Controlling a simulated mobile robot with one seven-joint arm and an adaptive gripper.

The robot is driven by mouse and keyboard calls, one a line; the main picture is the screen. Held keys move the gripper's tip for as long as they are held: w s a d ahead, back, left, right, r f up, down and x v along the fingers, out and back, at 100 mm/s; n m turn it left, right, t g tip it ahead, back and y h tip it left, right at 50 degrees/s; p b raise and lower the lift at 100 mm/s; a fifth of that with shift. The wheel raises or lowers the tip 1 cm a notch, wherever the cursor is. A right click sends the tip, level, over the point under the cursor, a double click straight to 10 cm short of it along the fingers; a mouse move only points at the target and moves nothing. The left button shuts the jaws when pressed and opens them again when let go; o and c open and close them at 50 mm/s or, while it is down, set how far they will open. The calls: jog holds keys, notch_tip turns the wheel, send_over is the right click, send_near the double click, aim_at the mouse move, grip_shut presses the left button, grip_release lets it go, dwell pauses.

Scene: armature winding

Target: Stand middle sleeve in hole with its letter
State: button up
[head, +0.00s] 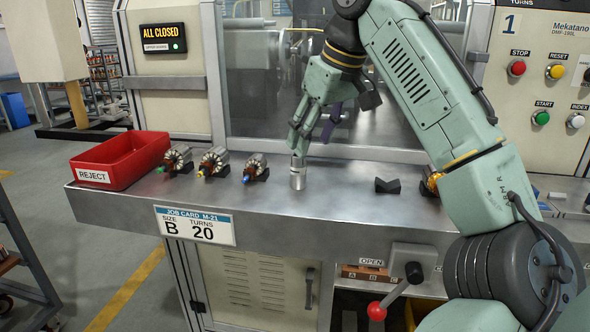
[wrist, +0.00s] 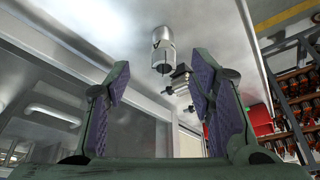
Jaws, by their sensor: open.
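A silver cylindrical sleeve (head: 298,177) stands upright on the steel counter, right of the row of armatures. It also shows in the wrist view (wrist: 163,45), inverted, beyond the fingertips and between them. No letter on it can be read. My gripper (head: 314,146) is open and empty, pointing down just above the sleeve; its purple-padded fingers (wrist: 165,100) are spread apart. A brown block (head: 365,273) with the letters A and B sits in an opening below the counter. The part right of B is hidden behind the lever, and no hole can be made out.
A red REJECT bin (head: 120,160) stands at the counter's left end. Armatures (head: 214,162) rest on black supports beside it. An empty V-block (head: 387,185) lies right of the sleeve. A red-knobbed lever (head: 377,311) projects before the lower opening. The front counter strip is clear.

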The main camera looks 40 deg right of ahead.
aim_at(298, 169)
jog(key=x, duration=0.4)
jog(key=p+x, duration=0.1)
jog(key=x, duration=0.3)
jog(key=shift+w+a+f, duration=0.25)
jog(key=shift+w, duration=0.05)
jog(key=shift+c, duration=0.4)
grip_shut()
